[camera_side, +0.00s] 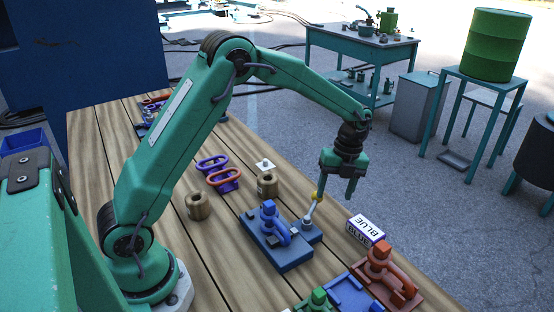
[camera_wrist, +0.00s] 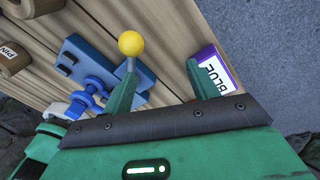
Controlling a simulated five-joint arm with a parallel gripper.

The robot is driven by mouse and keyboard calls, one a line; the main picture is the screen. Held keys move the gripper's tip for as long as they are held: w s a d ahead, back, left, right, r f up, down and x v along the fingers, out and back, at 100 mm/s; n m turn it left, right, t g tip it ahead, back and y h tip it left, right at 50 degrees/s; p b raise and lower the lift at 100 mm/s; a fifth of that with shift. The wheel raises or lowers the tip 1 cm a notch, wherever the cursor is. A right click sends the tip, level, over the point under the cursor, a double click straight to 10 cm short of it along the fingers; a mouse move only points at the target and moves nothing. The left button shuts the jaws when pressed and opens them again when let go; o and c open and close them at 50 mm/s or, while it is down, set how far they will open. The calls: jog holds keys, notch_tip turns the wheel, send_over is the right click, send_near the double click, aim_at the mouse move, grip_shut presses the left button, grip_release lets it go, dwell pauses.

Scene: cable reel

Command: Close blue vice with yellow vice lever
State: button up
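The blue vice (camera_side: 269,232) sits on a blue base plate on the wooden bench, and it also shows in the wrist view (camera_wrist: 88,92). Its lever (camera_side: 310,211) stands up at the plate's right side, tilted, with a yellow ball knob (camera_side: 316,195) on top. In the wrist view the yellow knob (camera_wrist: 131,43) is just beyond the left finger's tip, with its shaft beside that finger. My gripper (camera_side: 339,196) is open and empty, pointing down, a little right of the knob in the side view. In the wrist view my gripper (camera_wrist: 158,75) shows a wide gap between its fingers.
A box marked BLUE (camera_side: 367,230) stands right of the lever, near the right finger in the wrist view (camera_wrist: 209,75). A red vice (camera_side: 382,272) and a green part (camera_side: 318,299) lie nearer the camera. Wooden spools (camera_side: 198,206) and oval rings (camera_side: 224,179) lie farther left.

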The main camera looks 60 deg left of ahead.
jog(key=r, duration=0.4)
jog(key=shift+w+r, duration=0.25)
jog(key=shift+w, duration=0.1)
